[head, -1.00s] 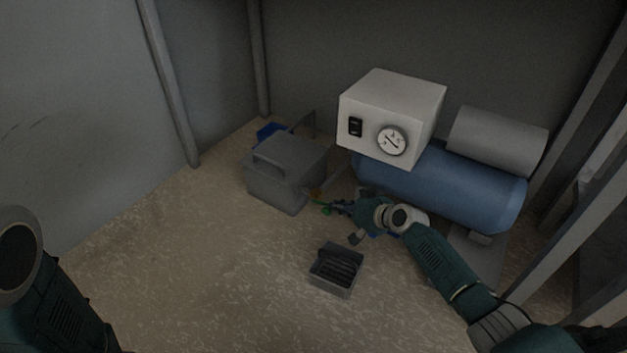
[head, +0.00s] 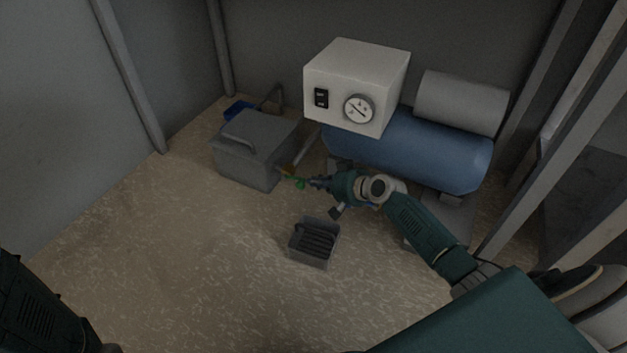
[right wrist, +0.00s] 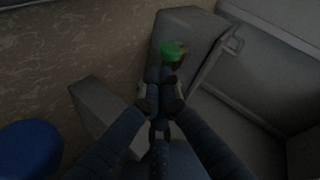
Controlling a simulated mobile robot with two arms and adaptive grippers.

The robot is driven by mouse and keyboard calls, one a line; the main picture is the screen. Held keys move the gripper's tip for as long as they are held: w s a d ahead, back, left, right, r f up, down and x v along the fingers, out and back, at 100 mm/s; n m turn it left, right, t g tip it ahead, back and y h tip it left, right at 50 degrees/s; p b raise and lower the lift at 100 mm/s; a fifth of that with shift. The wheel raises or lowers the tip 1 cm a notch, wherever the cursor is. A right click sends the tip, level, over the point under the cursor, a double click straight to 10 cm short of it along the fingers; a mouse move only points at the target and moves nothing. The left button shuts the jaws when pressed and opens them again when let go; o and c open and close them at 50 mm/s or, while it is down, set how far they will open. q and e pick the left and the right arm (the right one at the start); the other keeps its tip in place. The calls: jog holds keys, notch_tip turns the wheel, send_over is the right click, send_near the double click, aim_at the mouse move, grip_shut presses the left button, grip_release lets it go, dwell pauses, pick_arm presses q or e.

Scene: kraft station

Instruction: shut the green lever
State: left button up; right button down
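The small green lever (head: 300,184) sits beside the grey box, at the end of a pipe by the blue tank. My right gripper (head: 314,183) is right at the lever, reaching in from the right. In the right wrist view the green lever (right wrist: 173,50) shows just beyond my fingertips (right wrist: 160,76). The two fingers are together, and no gap shows between the tips. They look close to or touching the lever, but I cannot tell whether they grip it. My left gripper is out of view; only part of my left arm shows at lower left.
A grey lidded box (head: 256,150) stands left of the lever. A white box with a gauge (head: 357,85) sits over the blue tank (head: 410,150). A small open grey bin (head: 314,243) is on the floor in front. The floor at left is clear.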

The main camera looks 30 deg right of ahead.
jog(key=v, duration=1.2)
dwell(0.3)
